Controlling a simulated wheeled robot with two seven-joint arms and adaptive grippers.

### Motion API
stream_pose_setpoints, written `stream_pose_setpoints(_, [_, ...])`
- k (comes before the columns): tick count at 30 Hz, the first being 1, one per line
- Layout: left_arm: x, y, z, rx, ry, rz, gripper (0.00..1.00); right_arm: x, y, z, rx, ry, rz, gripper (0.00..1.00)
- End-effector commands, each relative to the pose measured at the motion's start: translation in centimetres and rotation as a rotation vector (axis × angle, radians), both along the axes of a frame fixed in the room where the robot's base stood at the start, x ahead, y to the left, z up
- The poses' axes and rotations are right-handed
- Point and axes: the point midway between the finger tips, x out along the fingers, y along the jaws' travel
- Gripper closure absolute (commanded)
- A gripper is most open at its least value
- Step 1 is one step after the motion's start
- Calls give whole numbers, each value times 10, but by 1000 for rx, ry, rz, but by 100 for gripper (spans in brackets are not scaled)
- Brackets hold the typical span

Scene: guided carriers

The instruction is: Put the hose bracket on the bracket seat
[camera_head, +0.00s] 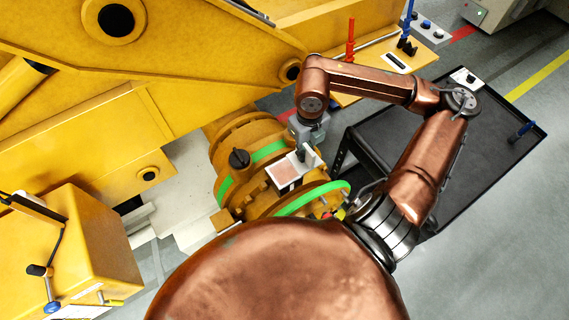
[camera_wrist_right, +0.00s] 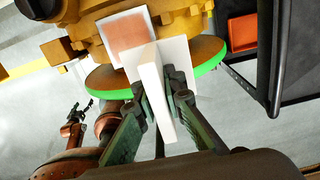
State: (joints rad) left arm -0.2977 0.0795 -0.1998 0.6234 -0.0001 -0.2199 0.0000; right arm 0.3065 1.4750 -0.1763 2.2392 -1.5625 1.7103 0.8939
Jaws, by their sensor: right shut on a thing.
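The hose bracket is a white piece with an upright fin (camera_wrist_right: 153,88) and a flat plate, seen close up in the right wrist view. My right gripper (camera_wrist_right: 158,95) is shut on the fin, one dark finger on each side. In the head view my right gripper (camera_head: 303,152) reaches down from above. The bracket seat (camera_wrist_right: 125,38) appears as a pinkish square with a pale border on the yellow machine; it also shows in the head view (camera_head: 284,172). The bracket is at the seat's edge and partly overlaps it; contact cannot be told. My left gripper (camera_wrist_right: 78,115) shows small in the wrist view.
Green-banded round flanges (camera_head: 315,197) and a black knob (camera_head: 239,158) are close around the seat. A large yellow arm (camera_head: 180,55) rises behind. A black cart (camera_head: 480,140) stands at the right. An orange bin (camera_wrist_right: 242,32) shows in the wrist view.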

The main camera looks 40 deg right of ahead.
Motion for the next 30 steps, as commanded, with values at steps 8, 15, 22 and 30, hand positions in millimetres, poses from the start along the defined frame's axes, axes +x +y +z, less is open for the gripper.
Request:
stream_pose_setpoints(8, [-3,1,19,2,5,0,23,27,28,-30,7,0,4,100])
stream_pose_setpoints(15, [-4,1,26,2,5,0,23,41,39,-54,3,-1,2,100])
stream_pose_setpoints(22, [-4,1,36,1,6,0,23,45,45,-70,1,4,1,100])
stream_pose_setpoints(30, [-4,1,47,2,6,0,23,46,44,-93,1,-1,2,100])
